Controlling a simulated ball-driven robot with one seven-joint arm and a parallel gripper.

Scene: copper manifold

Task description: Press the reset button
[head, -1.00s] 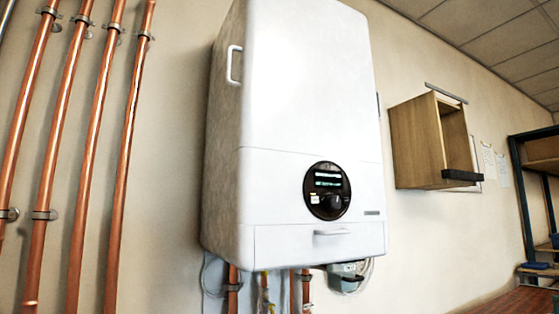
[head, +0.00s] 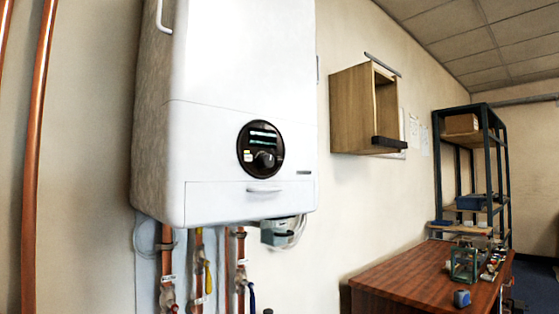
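A white boiler (head: 240,80) hangs on the wall at the centre left of the head view. Its round black control panel (head: 260,149) has a lit display, a dark knob (head: 264,159) and a small pale yellowish mark (head: 247,155) to the left of the knob. The mark may be a button or a label; it is too small to tell. I cannot make out a part marked as reset. My gripper is not in view.
Copper pipes (head: 38,150) run up the wall at the left, and valves hang below the boiler. A wooden wall box (head: 350,110) is to the right. A wooden bench (head: 400,290) with small items and a dark shelf rack (head: 440,165) stand at the right.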

